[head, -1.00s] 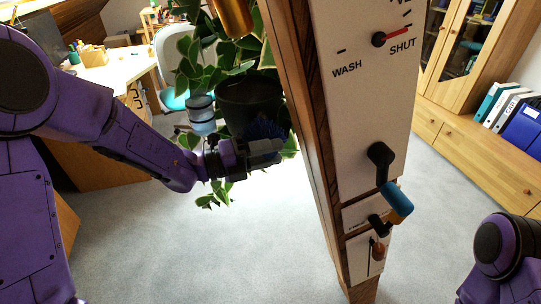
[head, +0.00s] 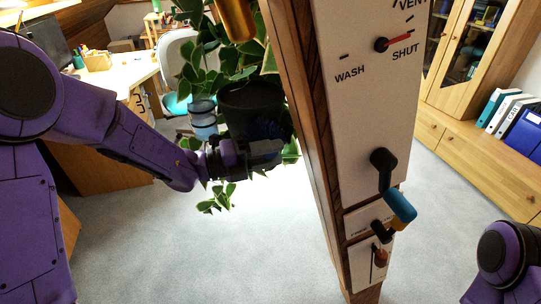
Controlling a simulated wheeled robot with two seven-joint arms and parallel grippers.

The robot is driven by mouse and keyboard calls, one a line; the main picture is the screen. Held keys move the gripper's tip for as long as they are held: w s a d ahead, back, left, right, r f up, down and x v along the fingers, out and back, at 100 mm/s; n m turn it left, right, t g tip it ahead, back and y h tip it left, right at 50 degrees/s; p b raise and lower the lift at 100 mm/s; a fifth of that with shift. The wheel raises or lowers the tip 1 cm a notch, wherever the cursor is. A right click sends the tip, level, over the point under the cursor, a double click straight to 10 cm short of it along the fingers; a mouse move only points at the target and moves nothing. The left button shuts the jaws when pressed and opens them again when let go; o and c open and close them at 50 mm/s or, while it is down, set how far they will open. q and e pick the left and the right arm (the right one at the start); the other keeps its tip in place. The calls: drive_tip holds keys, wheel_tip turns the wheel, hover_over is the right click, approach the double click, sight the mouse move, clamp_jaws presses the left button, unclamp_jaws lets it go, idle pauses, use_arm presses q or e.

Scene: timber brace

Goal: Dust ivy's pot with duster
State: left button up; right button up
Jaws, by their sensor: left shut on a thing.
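The ivy (head: 205,55) has green leaves with pale edges and hangs beside the timber post, around a dark pot (head: 250,103). My left gripper (head: 262,152) is in front of the pot's lower part, shut on the duster. The duster's handle is mostly hidden by the gripper. My right arm shows only in part at the lower right, and its gripper is out of view.
The timber post (head: 305,130) with a white panel (head: 365,110) of knobs and levers stands just right of the pot. A blue-grey container (head: 203,118) is left of the pot. A brass cylinder (head: 236,18) hangs above. A desk (head: 115,72) and a wooden cabinet (head: 455,130) stand behind.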

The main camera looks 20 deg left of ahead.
use_arm(q)
drive_tip(key=shift+w+a, duration=0.1)
drive_tip(key=shift+w, duration=0.05)
drive_tip(key=shift+r, duration=0.1)
drive_tip(key=shift+r+p, duration=0.35)
drive_tip(key=shift+r, duration=0.25)
drive_tip(key=shift+s+d+r+p, duration=0.15)
drive_tip(key=shift+s+r+p, duration=0.1)
drive_tip(key=shift+r, duration=0.35)
drive_tip(key=shift+s+d+r+p, duration=0.15)
drive_tip(key=shift+r+p, duration=0.1)
drive_tip(key=shift+r, duration=0.3)
drive_tip(key=shift+w+a+f+b, duration=0.1)
drive_tip(key=shift+w+f+b, duration=0.1)
drive_tip(key=shift+b, duration=0.4)
drive_tip(key=f+b, duration=0.3)
drive_tip(key=b, duration=0.1)
drive_tip(key=shift+w+a+f, duration=0.15)
drive_tip(key=shift+w+a, duration=0.1)
drive_tip(key=shift+w, duration=0.05)
